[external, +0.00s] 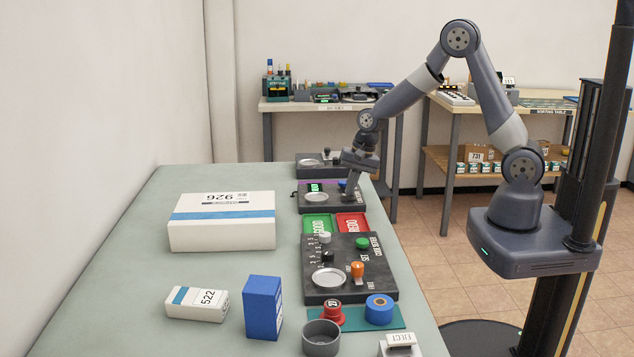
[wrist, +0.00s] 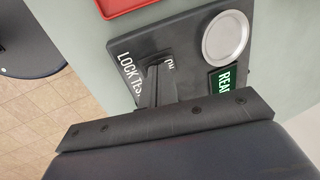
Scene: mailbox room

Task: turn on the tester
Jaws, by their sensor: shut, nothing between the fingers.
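The tester is a dark grey box (external: 318,203) near the far end of the green table. It carries a round silver plate (external: 316,197), and a green lit display (external: 315,187) shows on it. In the wrist view the tester (wrist: 190,45) reads "LOCK TES…", with the plate (wrist: 226,37) and the green display (wrist: 228,79) reading "REA…", partly cut off by my gripper. My gripper (external: 349,196) is shut and empty, pointing down over the tester's right side. In the wrist view its fingertips (wrist: 158,72) cover part of the lettering. Whether they touch the tester I cannot tell.
Another dark device (external: 318,168) stands behind the tester. Green GOOD (external: 317,226) and red REDO (external: 352,223) trays lie in front, then a code setter panel (external: 345,270). A white box (external: 222,232) is at left.

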